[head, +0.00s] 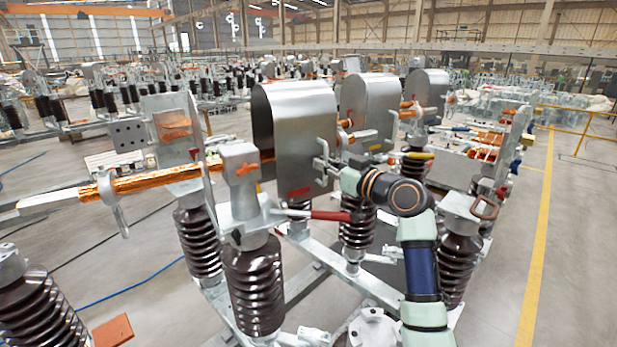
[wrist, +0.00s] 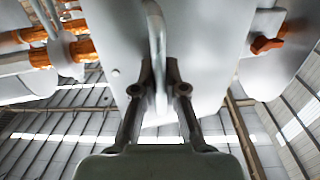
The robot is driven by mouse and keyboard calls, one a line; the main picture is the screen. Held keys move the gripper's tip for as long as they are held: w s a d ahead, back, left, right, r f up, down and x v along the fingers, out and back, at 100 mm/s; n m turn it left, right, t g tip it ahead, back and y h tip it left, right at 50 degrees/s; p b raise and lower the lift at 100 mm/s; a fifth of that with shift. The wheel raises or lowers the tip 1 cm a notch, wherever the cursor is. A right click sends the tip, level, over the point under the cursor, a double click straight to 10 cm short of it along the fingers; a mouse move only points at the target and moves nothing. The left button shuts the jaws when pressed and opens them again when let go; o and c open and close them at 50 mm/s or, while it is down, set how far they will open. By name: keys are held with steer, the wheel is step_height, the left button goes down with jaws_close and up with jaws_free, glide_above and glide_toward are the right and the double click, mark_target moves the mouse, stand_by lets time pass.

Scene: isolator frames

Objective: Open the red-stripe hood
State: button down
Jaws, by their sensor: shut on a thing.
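The red-stripe hood (head: 292,112) is the nearest of three rounded grey metal hoods in the head view. Its red stripe (head: 301,192) shows low on its side. A bent metal handle (head: 323,148) stands out from the hood's right edge. My gripper (head: 322,168) is at this handle, to the right of the hood. In the wrist view, the gripper's two dark fingers (wrist: 166,88) are shut around the handle bar (wrist: 157,40), with the hood's grey wall (wrist: 205,55) close behind. The wrist view does not show the stripe clearly.
Two similar hoods, a middle one (head: 372,100) and a far one (head: 430,88), stand behind. Ribbed brown insulators (head: 253,285) and a red-sleeved rod (head: 330,215) are close below my arm. Open floor (head: 575,220) lies to the right.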

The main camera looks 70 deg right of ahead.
steer(key=shift+s+d, duration=0.6)
steer(key=shift+d, duration=0.2)
steer(key=c, duration=1.2)
jaws_free()
steer(key=v, duration=1.2)
